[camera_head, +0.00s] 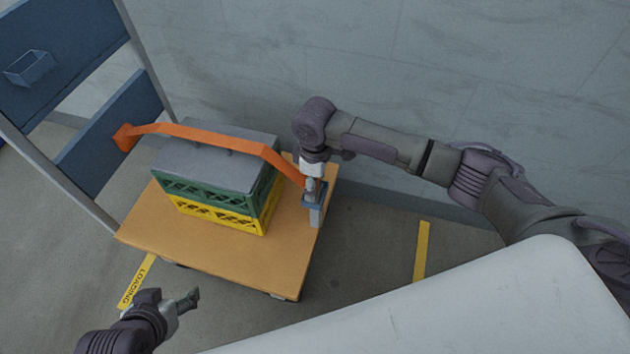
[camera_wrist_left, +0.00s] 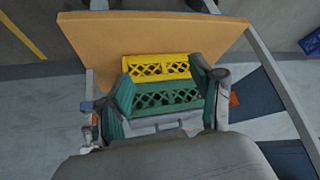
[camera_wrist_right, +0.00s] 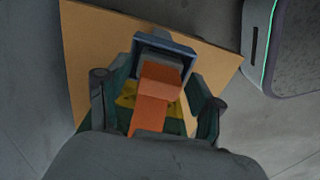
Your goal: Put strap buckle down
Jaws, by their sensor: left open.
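An orange strap (camera_head: 205,136) runs over the grey lid (camera_head: 215,158) on the stacked green crate (camera_head: 220,195) and yellow crate (camera_head: 215,217). Its left end sticks out past the crates. Its right end comes down to a blue-grey buckle-like fitting (camera_head: 313,200) at the board's right edge, also seen in the right wrist view (camera_wrist_right: 165,44). My right gripper (camera_head: 314,178) is right above this fitting; its fingers flank the strap's orange end (camera_wrist_right: 155,98), and whether they touch it is unclear. My left gripper (camera_head: 186,302) is open and empty, in front of the board, away from the strap.
The crates stand on a wooden board (camera_head: 220,260) on a low cart. A blue panelled rack (camera_head: 60,60) stands at the left, and a grey wall (camera_head: 400,60) is behind. Yellow floor markings (camera_head: 421,250) lie on open floor. A white surface (camera_head: 440,310) fills the front right.

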